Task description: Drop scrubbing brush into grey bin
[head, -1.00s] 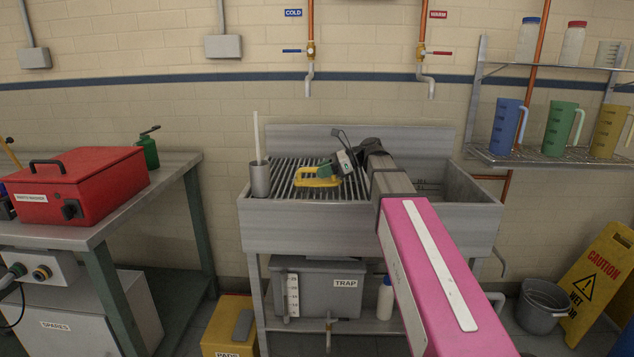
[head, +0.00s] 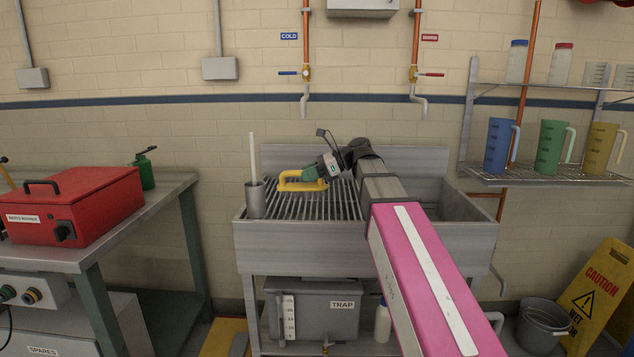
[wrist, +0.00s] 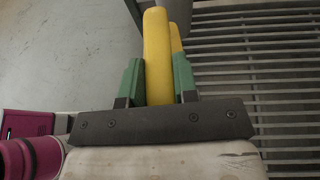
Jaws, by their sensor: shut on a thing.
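The yellow scrubbing brush (head: 302,184) has a looped handle and is held over the slatted left part of the steel sink. It also shows in the wrist view (wrist: 156,50), between the green fingers. My gripper (head: 312,173) is shut on the brush, with one green finger on each side in the wrist view (wrist: 158,80). The brush looks raised a little off the slats; its underside is hidden. A grey bucket-like bin (head: 541,328) stands on the floor at the lower right, right of the sink, well away from my gripper.
A metal cup (head: 255,201) holding a white rod stands at the sink's left corner. A yellow caution sign (head: 598,295) leans beside the bin. A wall shelf (head: 555,177) with jugs is above. A grey trap box (head: 312,306) sits under the sink.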

